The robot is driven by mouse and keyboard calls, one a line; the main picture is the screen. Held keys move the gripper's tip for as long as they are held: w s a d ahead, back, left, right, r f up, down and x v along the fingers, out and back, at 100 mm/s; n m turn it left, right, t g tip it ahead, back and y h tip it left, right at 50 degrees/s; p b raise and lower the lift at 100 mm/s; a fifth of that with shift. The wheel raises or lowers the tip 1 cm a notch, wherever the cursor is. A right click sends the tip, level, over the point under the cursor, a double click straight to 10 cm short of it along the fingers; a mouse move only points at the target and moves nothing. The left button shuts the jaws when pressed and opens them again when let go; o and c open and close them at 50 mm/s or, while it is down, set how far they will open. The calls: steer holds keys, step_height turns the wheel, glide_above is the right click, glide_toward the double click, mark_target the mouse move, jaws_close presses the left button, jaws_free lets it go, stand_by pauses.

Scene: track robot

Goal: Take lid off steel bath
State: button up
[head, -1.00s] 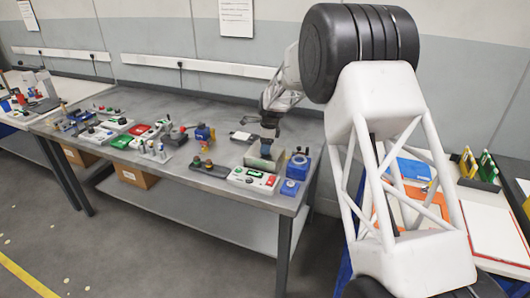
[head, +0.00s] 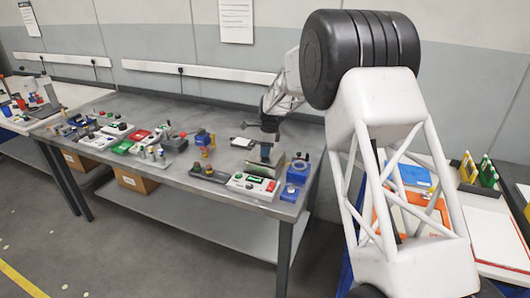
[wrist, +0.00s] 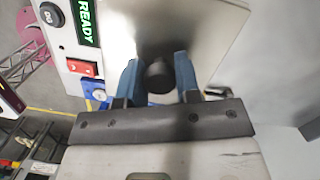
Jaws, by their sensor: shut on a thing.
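The steel bath (head: 277,168) stands near the right end of the grey workbench, behind a white control box. My gripper (head: 266,157) reaches straight down over it, and the fingers hide part of its top. In the wrist view my gripper (wrist: 158,78) has its blue fingers on either side of a round dark knob (wrist: 159,77), shut on it. The knob sits on the shiny steel lid (wrist: 205,30). I cannot tell whether the lid rests on the bath or is slightly raised.
The white control box (head: 253,186) has a red switch and a display, which reads READY in the wrist view (wrist: 87,18). A blue device (head: 298,171) stands close on the right. Several coloured instruments fill the bench to the left. Bare bench lies behind.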

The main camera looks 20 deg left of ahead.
steer(key=shift+r, duration=0.45)
step_height(320, 180, up, 2)
steer(key=shift+r, duration=0.1)
steer(key=s+d+r, duration=0.1)
steer(key=s+d, duration=0.7)
steer(key=s, duration=0.5)
steer(key=shift+s+d, duration=0.25)
steer(key=shift+d, duration=0.1)
steer(key=shift+r, duration=0.1)
steer(key=w+a, duration=0.3)
steer(key=a, duration=0.1)
steer(key=w+a+m, duration=0.1)
steer(key=w+a, duration=0.3)
steer(key=a, duration=0.1)
steer(key=w+a+m, duration=0.1)
steer(key=w+a, duration=0.2)
steer(key=a, duration=0.1)
steer(key=shift+w+a+r, duration=0.15)
steer(key=shift+w+r, duration=0.1)
steer(key=shift+r, duration=0.1)
steer(key=w+a+m, duration=0.1)
steer(key=w+a, duration=0.2)
steer(key=a, duration=0.4)
steer(key=w+a+f+m, duration=0.1)
steer(key=w+a, duration=0.3)
steer(key=a, duration=0.3)
steer(key=shift+w+f+m+t, duration=0.2)
steer(key=shift+w+m+t, duration=0.05)
steer(key=shift+m+t, duration=0.05)
